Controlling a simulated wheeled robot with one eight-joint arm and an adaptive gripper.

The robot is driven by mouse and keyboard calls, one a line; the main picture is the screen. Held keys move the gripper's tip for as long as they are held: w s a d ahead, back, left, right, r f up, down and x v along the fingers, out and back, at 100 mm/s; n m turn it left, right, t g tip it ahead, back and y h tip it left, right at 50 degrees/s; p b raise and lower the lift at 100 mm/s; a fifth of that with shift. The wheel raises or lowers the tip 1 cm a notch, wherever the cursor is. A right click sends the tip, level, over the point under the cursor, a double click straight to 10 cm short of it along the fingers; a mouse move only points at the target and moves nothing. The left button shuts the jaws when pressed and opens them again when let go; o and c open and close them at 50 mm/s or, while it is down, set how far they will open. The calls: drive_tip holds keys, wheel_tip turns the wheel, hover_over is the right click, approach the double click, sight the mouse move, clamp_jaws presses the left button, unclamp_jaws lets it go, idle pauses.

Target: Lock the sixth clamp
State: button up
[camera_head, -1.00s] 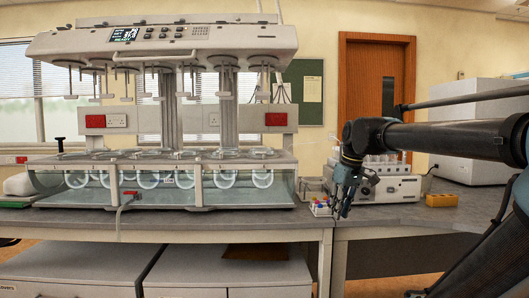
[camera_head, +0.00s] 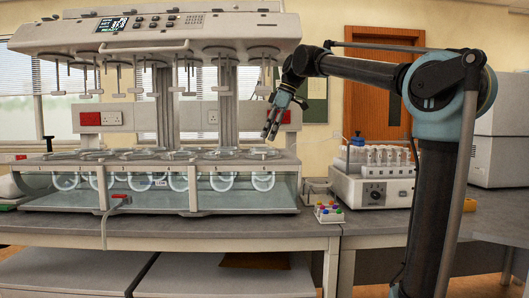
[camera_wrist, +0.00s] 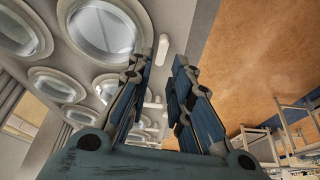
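The dissolution bath (camera_head: 160,197) stands on the bench with a row of round vessels in its top plate. The rightmost vessel (camera_head: 263,180) hangs at the bath's right end. My gripper (camera_head: 271,131) is above that end, pointing down, apart from the plate. In the wrist view my gripper (camera_wrist: 163,62) shows a clear gap between its fingers and holds nothing. Large round vessel openings (camera_wrist: 105,30) lie to the left. A small white peg (camera_wrist: 162,47) on the plate shows between the fingertips; I cannot tell if it is the sixth clamp or whether it is locked.
The tester's upper head (camera_head: 155,35) overhangs the bath, with paddle shafts and discs hanging down near my gripper. A small tray of coloured pieces (camera_head: 328,212) and a pump unit with bottles (camera_head: 373,187) stand right of the bath.

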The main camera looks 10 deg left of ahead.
drive_tip(key=shift+x, duration=3.5)
drive_tip(key=shift+c, duration=0.5)
